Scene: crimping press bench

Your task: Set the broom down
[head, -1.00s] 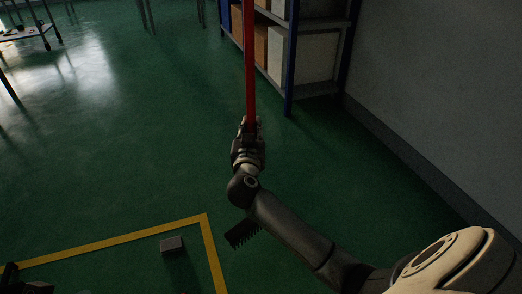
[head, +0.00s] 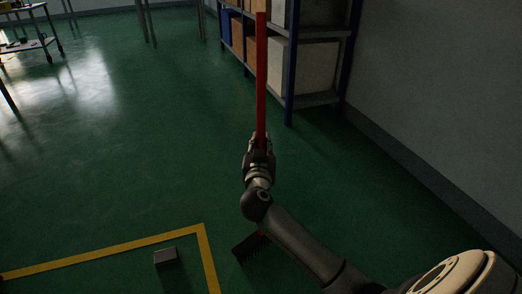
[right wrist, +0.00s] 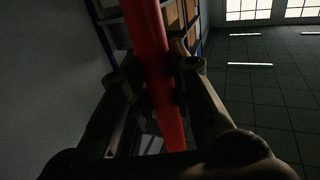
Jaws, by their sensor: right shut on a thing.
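The broom has a red handle (head: 261,75) that stands nearly upright in the head view, with its top end in view. Its dark bristle head (head: 249,247) shows low down, partly behind my right forearm. I cannot tell whether the bristles touch the floor. My right gripper (head: 259,143) is shut around the handle. In the right wrist view the red handle (right wrist: 150,45) runs between the two fingers of my right gripper (right wrist: 157,85). My left gripper is not in view.
A shelf rack with blue posts (head: 293,60) and boxes stands behind the broom, next to a grey wall (head: 440,110). A small grey block (head: 165,257) lies inside a yellow floor line (head: 120,247). Green floor (head: 140,150) to the left is clear.

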